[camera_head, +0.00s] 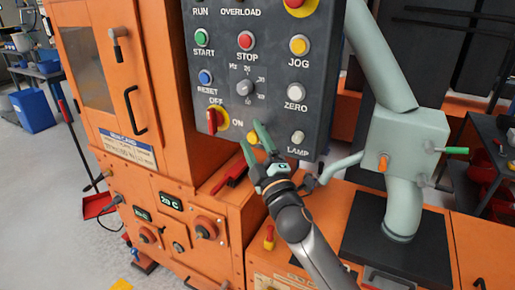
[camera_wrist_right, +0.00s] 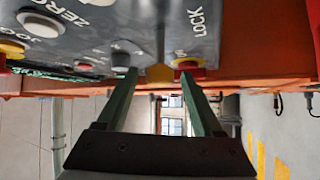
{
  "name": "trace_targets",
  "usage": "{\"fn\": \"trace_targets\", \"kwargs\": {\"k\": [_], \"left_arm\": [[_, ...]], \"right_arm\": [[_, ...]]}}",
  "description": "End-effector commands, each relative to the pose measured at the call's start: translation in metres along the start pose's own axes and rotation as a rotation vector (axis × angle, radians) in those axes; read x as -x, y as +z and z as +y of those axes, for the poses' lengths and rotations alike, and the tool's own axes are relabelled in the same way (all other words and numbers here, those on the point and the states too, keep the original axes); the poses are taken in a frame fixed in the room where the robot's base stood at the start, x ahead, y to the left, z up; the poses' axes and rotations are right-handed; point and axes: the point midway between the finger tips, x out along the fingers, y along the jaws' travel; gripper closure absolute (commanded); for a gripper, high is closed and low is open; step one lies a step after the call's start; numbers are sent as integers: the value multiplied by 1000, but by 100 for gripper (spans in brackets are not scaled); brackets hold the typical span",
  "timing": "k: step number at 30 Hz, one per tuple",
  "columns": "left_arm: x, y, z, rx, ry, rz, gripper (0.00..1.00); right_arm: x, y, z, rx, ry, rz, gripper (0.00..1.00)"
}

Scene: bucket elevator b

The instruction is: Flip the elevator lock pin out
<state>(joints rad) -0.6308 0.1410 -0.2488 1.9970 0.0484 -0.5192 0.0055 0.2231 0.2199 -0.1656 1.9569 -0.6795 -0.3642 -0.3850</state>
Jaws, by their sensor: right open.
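My right gripper (camera_head: 252,134) is open at the lower edge of the dark control panel (camera_head: 270,60). Its two green fingers point up at the panel, with a small yellow knob (camera_head: 253,137) seen between their tips. In the right wrist view the fingers (camera_wrist_right: 158,73) are apart with a yellowish piece (camera_wrist_right: 160,72) between them. A red and yellow knob (camera_wrist_right: 188,65) sits near the word LOCK, by the right-hand fingertip. I cannot tell for sure which part is the lock pin, or whether a finger touches anything. My left gripper is not in view.
A red switch (camera_head: 212,120) on a yellow plate is left of the gripper. A white lamp knob (camera_head: 298,137) is to its right. Orange machine housing (camera_head: 150,60) fills the left.

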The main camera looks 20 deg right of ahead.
Motion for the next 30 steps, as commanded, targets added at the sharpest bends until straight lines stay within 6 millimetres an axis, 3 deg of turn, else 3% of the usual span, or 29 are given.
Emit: {"fn": "trace_targets", "kwargs": {"k": [5, 18, 24, 30], "left_arm": [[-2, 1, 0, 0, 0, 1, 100], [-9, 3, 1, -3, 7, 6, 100], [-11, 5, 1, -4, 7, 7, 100], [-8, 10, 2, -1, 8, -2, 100]], "right_arm": [[19, 1, -2, 0, -2, -1, 32], [100, 1, -2, -2, -4, -2, 32], [119, 0, -1, 0, -2, 0, 32], [124, 0, 0, 0, -1, 0, 32]]}}
